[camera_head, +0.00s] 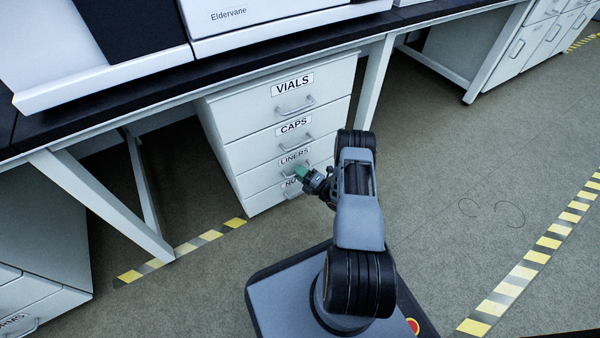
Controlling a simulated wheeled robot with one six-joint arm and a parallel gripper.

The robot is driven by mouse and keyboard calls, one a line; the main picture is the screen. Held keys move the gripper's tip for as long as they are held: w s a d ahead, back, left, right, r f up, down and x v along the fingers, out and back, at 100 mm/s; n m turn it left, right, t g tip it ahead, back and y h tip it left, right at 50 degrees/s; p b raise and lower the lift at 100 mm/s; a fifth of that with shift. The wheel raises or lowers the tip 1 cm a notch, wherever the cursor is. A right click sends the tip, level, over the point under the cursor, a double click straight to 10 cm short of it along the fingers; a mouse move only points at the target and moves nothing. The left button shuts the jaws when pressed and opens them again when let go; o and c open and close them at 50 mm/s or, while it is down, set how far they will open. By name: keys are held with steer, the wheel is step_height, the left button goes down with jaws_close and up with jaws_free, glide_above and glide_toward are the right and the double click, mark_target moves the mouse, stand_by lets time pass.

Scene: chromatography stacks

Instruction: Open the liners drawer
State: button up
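The liners drawer (262,173) is the third drawer down in a white cabinet under the bench. Its label (294,157) reads LINERS, and its front looks flush with the drawers around it. Its handle (289,174) is partly hidden behind my gripper.
The VIALS drawer (254,105) and CAPS drawer (254,149) are above, and a partly hidden drawer (263,200) is below. White bench legs (100,208) stand left of the cabinet and another (374,85) to its right. Open floor (440,190) lies to the right.

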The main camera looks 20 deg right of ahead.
jaws_close()
